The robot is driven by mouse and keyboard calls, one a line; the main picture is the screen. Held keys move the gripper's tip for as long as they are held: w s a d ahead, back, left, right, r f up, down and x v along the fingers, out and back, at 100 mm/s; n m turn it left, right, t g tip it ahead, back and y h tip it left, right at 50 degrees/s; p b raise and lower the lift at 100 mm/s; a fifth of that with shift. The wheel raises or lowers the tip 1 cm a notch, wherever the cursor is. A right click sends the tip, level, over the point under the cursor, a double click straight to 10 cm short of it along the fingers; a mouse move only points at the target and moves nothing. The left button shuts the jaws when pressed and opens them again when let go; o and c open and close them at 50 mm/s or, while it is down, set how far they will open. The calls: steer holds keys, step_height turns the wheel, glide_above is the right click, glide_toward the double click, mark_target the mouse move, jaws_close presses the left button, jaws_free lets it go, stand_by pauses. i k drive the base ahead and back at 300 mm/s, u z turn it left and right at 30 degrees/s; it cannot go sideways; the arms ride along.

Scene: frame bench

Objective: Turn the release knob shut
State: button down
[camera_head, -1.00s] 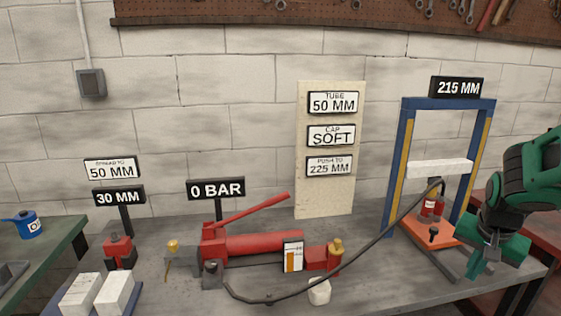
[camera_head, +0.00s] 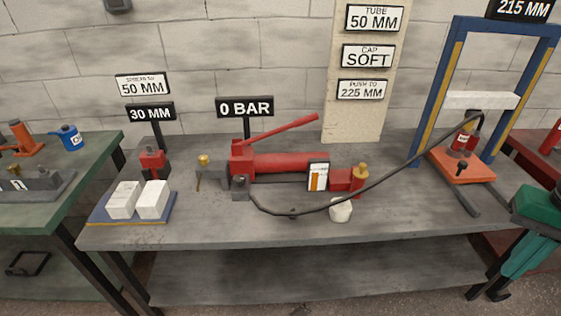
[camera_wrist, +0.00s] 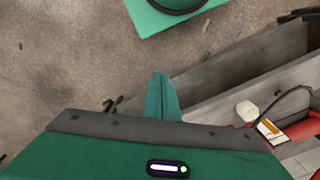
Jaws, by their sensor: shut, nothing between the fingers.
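The red hand pump (camera_head: 285,164) lies on the grey bench with its lever slanting up to the right. A brass knob (camera_head: 204,160) tops the grey block at its left end, and another brass knob (camera_head: 361,170) stands at its right end. A dark fitting (camera_head: 240,186) sits at the front, by the hose. I cannot tell which is the release knob. My green gripper (camera_head: 512,270) is shut and empty, low at the right, off the bench's front and well away from the pump. Its fingers (camera_wrist: 160,90) show in the wrist view, where the pump (camera_wrist: 301,131) is partly cut off.
A black hose (camera_head: 400,180) arcs from the pump to the blue press frame (camera_head: 436,95). A white bottle (camera_head: 340,210) stands before the pump. White blocks (camera_head: 138,200) and a small red spreader (camera_head: 153,163) are at the left. A sign reads 0 BAR (camera_head: 244,107).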

mark_target(240, 180)
steer(key=k, duration=0.65)
steer(key=u, duration=0.65)
steer(key=i, duration=1.5)
steer(key=z, duration=0.45)
